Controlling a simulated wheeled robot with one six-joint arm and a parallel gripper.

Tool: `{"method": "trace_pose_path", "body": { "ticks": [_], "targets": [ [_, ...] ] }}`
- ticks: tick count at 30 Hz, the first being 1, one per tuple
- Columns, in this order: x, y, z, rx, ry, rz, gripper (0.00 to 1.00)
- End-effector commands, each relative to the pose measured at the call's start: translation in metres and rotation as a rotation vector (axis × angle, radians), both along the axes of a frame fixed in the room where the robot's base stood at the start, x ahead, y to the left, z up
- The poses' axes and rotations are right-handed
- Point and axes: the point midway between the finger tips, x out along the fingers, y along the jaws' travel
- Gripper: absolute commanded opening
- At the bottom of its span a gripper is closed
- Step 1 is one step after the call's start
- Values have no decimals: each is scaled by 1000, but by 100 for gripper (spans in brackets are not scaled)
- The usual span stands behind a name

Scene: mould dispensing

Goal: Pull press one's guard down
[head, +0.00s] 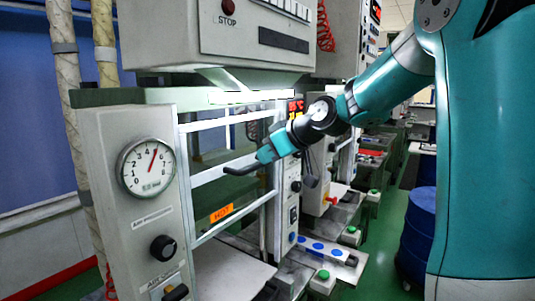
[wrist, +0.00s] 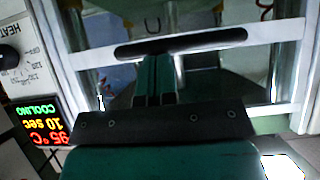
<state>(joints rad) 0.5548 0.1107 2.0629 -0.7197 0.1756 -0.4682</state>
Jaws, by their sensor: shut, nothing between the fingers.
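Press one's guard (head: 212,174) is a white barred frame across the front of the near press, with an orange HOT label. A black handle (head: 240,170) sits on its middle bar. In the wrist view the handle (wrist: 215,39) lies across the white bar (wrist: 278,33). My gripper (head: 266,155) is shut and empty, with its fingertips at the handle. In the wrist view the shut fingers (wrist: 155,75) reach up to the handle's lower edge in the picture. I cannot tell whether they touch it.
The press's left column carries a round gauge (head: 146,167) and a black knob (head: 163,248). A lit display (wrist: 42,120) reads COOLING, 10 sec, 95 °C, upside down. More presses stand behind, and a blue drum (head: 416,232) stands at right by the green floor.

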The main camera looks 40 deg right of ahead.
Motion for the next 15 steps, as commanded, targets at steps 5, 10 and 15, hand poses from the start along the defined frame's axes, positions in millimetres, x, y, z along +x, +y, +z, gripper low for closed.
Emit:
{"method": "trace_pose_path", "body": {
  "ticks": [5,10,15],
  "targets": [
    [0,0,-43,1,4,0,0],
    [0,0,-87,1,5,0,0],
    [0,0,-138,1,5,0,0]
  ]
}}
